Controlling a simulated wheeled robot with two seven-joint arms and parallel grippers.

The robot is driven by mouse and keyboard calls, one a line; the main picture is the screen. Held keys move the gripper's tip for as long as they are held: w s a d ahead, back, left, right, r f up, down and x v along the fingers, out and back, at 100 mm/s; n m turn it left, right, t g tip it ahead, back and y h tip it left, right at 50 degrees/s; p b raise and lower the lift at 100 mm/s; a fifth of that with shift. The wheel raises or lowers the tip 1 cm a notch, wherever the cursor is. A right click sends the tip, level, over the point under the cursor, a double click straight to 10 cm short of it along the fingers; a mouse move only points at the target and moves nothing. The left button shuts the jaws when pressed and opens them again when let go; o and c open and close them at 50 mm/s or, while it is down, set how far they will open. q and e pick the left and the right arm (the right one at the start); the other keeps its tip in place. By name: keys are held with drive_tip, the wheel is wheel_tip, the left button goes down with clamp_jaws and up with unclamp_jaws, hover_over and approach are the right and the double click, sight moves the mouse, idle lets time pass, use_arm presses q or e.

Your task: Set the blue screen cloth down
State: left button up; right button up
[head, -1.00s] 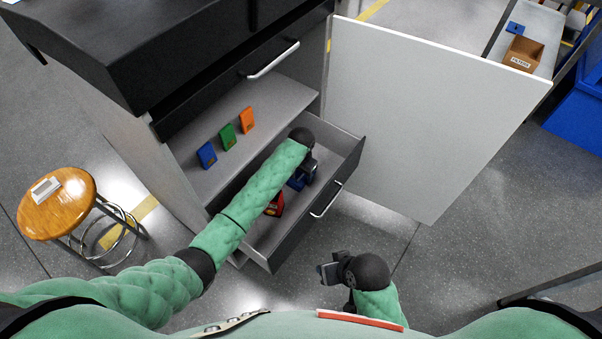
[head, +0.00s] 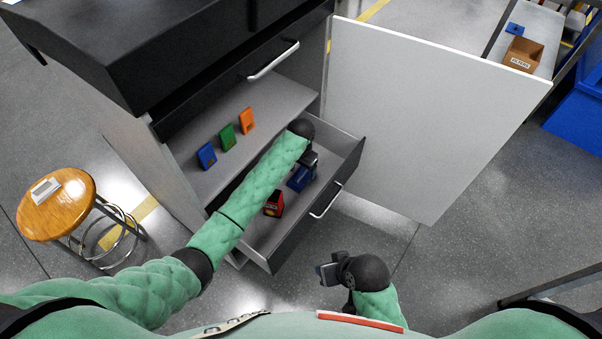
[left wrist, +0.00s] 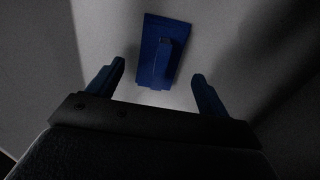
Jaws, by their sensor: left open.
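The blue screen cloth (head: 299,180) lies on the floor of the open lower drawer, towards its far right end. In the left wrist view it is a blue piece with a raised middle part (left wrist: 160,52), lying ahead of and apart from my fingers. My left gripper (head: 309,161) is in the drawer area just above the cloth; the wrist view shows its blue fingers (left wrist: 157,87) wide open with nothing between them. My right gripper (head: 326,273) hangs in front of the drawer, away from the cloth; its jaw opening is unclear.
A red item (head: 273,204) lies in the drawer (head: 336,188). Blue, green (head: 227,138) and orange packets stand on the shelf above. A white door panel (head: 420,110) stands open at the right. A wooden stool (head: 70,210) is at the left.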

sight(301, 172)
use_arm(q)
wheel_tip(301, 172, up, 8)
idle(0.4)
drive_tip(key=shift+f, duration=0.1)
